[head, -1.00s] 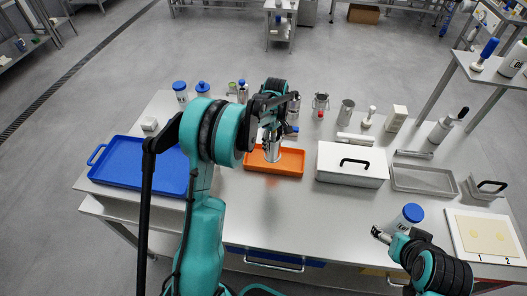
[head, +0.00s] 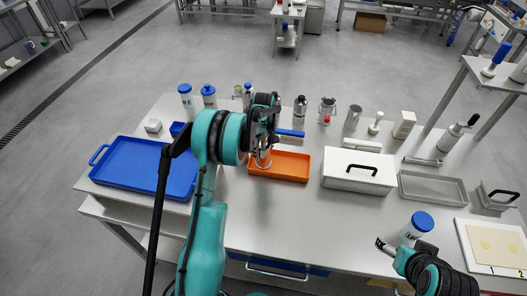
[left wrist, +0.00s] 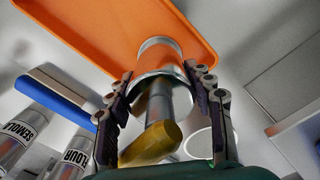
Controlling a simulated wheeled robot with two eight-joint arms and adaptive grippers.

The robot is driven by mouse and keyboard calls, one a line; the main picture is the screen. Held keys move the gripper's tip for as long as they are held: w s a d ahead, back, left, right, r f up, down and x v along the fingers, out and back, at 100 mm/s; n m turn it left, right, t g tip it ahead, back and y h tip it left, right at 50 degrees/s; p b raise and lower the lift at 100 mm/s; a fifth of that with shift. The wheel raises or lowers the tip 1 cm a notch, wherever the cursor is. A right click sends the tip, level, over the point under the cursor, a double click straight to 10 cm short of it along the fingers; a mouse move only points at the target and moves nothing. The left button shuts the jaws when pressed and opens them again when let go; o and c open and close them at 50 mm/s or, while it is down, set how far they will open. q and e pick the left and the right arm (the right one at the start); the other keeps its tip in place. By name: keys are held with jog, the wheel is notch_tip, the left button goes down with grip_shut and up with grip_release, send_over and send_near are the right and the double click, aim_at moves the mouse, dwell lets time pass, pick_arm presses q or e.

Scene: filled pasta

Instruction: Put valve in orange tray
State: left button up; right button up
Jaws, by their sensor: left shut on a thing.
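The valve (head: 263,158) is a metal cylinder; in the left wrist view (left wrist: 158,62) it shows a flange and a yellow handle (left wrist: 150,145). My left gripper (head: 266,142) is shut on it, with one finger on each side in the left wrist view (left wrist: 160,95). The valve is at the left end of the orange tray (head: 290,167); I cannot tell whether it touches the tray. The tray fills the top of the left wrist view (left wrist: 90,30). My right gripper (head: 384,245) is beside a blue-lidded jar (head: 415,228), far from the valve; its jaws are too small to read.
A blue tray (head: 150,168) lies left, a white box (head: 358,172) and a grey tray (head: 431,187) right. A blue-handled tool (head: 290,133) lies just behind the orange tray. Bottles and metal containers line the back. The table in front of the orange tray is clear.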

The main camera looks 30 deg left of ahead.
pick_arm(q)
jog(key=shift+f, duration=0.1)
jog(key=o, duration=1.6)
jog(key=shift+o, duration=0.2)
